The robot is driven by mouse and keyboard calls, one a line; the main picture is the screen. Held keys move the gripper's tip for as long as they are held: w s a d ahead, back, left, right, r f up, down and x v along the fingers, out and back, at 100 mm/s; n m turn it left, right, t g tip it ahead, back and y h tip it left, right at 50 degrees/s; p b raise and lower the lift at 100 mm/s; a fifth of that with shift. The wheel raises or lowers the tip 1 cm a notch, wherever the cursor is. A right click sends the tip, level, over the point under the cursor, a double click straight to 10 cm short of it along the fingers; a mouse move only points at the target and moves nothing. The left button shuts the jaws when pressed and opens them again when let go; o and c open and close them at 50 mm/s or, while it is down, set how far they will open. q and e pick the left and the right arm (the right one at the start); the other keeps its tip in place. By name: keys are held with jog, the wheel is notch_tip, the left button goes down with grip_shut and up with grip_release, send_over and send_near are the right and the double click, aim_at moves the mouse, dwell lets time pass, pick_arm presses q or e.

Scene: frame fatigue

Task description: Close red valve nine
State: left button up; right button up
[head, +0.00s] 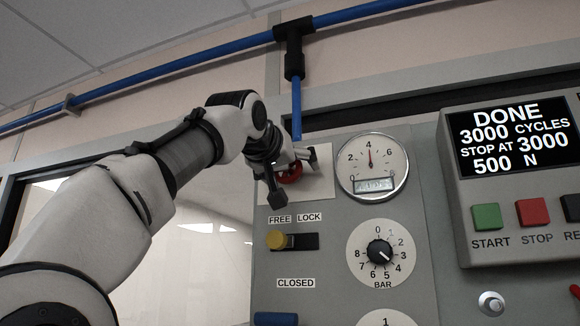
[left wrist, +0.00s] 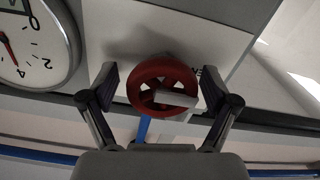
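The red valve (head: 290,172) is a small round handwheel on a white plate on the grey panel, partly hidden behind my left gripper (head: 294,176) in the head view. In the left wrist view, the red wheel (left wrist: 163,87) with its spokes and a light grey bar across it sits between the two spread fingers of my left gripper (left wrist: 166,92). The fingers are open, one on each side of the wheel, with a gap visible on both sides. A label on the plate is mostly hidden. My right gripper is not in view.
A pressure gauge (head: 372,166) is close to the right of the valve. Below are a yellow knob (head: 278,240) in a FREE/LOCK slot and a black BAR dial (head: 380,251). A display (head: 514,138) reads DONE, 3000 cycles. A blue pipe (head: 296,108) comes down above the valve.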

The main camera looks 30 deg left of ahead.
pick_arm(q)
jog(key=shift+s+a+r, duration=0.15)
jog(key=shift+s, duration=0.35)
jog(key=c, duration=0.6)
jog(key=shift+s, duration=0.15)
jog(key=c, duration=0.4)
jog(key=shift+o, duration=0.2)
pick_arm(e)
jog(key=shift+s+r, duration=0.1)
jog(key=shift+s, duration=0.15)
